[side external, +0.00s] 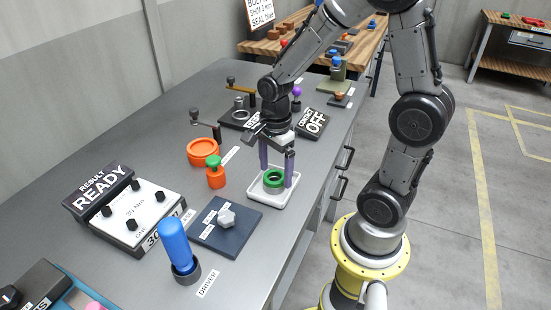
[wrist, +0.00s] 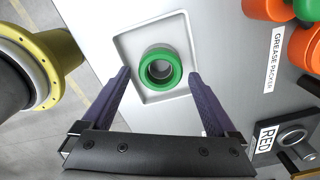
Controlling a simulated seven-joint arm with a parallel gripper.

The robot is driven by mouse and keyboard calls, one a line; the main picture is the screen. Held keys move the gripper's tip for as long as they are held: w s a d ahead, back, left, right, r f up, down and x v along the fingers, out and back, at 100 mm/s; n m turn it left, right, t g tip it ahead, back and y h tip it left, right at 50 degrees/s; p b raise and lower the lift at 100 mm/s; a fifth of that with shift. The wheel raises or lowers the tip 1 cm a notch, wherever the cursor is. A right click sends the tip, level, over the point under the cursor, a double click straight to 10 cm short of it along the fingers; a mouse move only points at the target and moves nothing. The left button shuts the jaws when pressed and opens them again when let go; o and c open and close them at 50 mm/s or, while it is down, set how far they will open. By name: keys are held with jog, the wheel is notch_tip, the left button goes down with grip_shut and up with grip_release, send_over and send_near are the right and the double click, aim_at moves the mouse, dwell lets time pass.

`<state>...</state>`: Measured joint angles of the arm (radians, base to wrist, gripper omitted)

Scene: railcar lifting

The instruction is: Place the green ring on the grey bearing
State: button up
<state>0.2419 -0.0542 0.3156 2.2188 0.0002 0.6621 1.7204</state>
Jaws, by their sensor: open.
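The green ring (side external: 274,174) sits at the top of the grey bearing (side external: 272,188) in a shallow white tray (side external: 256,197). In the wrist view the green ring (wrist: 161,85) looks roughly centred around the bearing's grey inner part (wrist: 160,69). Whether it is fully seated cannot be told. My gripper (side external: 277,177) is open, with its two purple fingers pointing down at either side of the ring. In the wrist view the fingertips of my gripper (wrist: 159,74) stand apart from the ring, with a gap on both sides.
An orange grease packer (side external: 215,178) with a green knob and an orange bowl (side external: 203,152) stand left of the tray. A dark blue plate (side external: 213,243) with a pale knob and a blue-handled driver (side external: 175,246) are nearer. Crank fixtures stand behind. The bench's right edge is close to the tray.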

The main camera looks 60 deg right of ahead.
aim_at(275, 175)
notch_tip(275, 175, up, 11)
jog(key=s+a+r+n+t, duration=0.2)
jog(key=s+a+n, duration=0.1)
jog(key=n, duration=0.8)
jog(key=s+a+r+n+t, duration=0.1)
jog(key=s+a+n+t, duration=0.2)
jog(key=s+n, duration=0.3)
jog(key=n, duration=0.5)
jog(key=shift+s+a+r+t, duration=0.2)
jog(key=shift+s+r+t, duration=0.1)
jog(key=shift+r, duration=0.1)
